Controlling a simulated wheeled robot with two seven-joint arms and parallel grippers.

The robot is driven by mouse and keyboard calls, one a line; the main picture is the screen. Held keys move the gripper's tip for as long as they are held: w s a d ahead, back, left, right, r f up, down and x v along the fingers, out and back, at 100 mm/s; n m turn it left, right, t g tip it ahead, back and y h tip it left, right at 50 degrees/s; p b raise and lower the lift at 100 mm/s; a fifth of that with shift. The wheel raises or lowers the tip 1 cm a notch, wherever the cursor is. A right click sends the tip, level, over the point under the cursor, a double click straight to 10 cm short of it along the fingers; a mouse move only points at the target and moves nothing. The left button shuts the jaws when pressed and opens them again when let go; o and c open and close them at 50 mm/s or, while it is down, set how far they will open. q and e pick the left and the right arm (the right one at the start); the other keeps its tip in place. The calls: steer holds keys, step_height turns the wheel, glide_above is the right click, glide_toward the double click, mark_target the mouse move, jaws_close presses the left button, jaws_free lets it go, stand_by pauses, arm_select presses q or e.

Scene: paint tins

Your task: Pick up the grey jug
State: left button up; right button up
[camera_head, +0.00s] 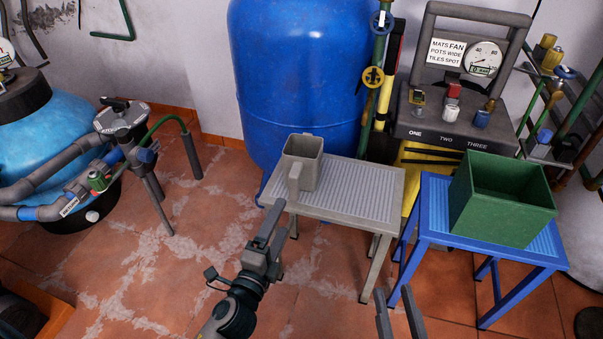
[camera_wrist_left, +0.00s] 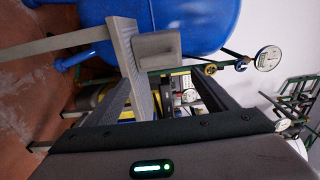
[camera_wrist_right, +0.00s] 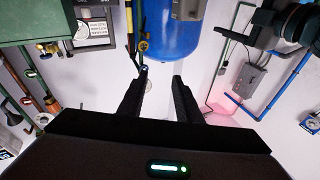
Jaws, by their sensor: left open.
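The grey jug (camera_head: 306,165) stands upright on the left end of a grey ribbed table (camera_head: 362,195). Its handle faces toward me. The jug also shows in the left wrist view (camera_wrist_left: 157,52), beyond the fingers and apart from them. My left gripper (camera_head: 271,225) is open and empty, in front of the table's left end and short of the jug. Its spread fingers also show in the left wrist view (camera_wrist_left: 162,85). My right gripper (camera_head: 400,312) is open and empty at the bottom of the head view, away from the jug. Its parted fingers show in the right wrist view (camera_wrist_right: 158,85).
A blue table (camera_head: 440,228) at the right carries a green bin (camera_head: 500,208). A large blue tank (camera_head: 295,80) stands close behind the jug. A gauge panel (camera_head: 455,120) is behind the tables. Pipework (camera_head: 125,125) stands at the left. The right of the grey tabletop is clear.

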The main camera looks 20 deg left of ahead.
mark_target(294, 190)
arm_select(q)
steer(key=w, duration=0.6)
steer(key=shift+w+d, duration=0.2)
steer(key=shift+w, duration=0.6)
arm_select(e)
steer(key=shift+s+a+r+t, duration=0.1)
steer(key=shift+s+r+t, duration=0.15)
steer(key=shift+r, duration=0.15)
steer(key=shift+s+a+r+t, duration=0.1)
steer(key=shift+r+t, duration=0.15)
steer(key=shift+r, duration=0.1)
arm_select(q)
steer(key=shift+w, duration=0.1)
arm_select(e)
steer(key=shift+d, duration=0.1)
arm_select(q)
steer(key=shift+w+b, duration=0.2)
steer(key=shift+b, duration=0.15)
steer(key=shift+w+f+b, duration=0.1)
steer(key=shift+w+b, duration=0.2)
steer(key=shift+w, duration=1.95)
arm_select(e)
steer(key=shift+s+r+t+y, duration=0.25)
steer(key=shift+s+r+t, duration=0.15)
steer(key=shift+r, duration=0.3)
steer(key=shift+s+r+t+y, duration=0.25)
steer(key=shift+s+r+t, duration=0.15)
steer(key=shift+r, duration=0.25)
arm_select(q)
steer(key=c, duration=1)
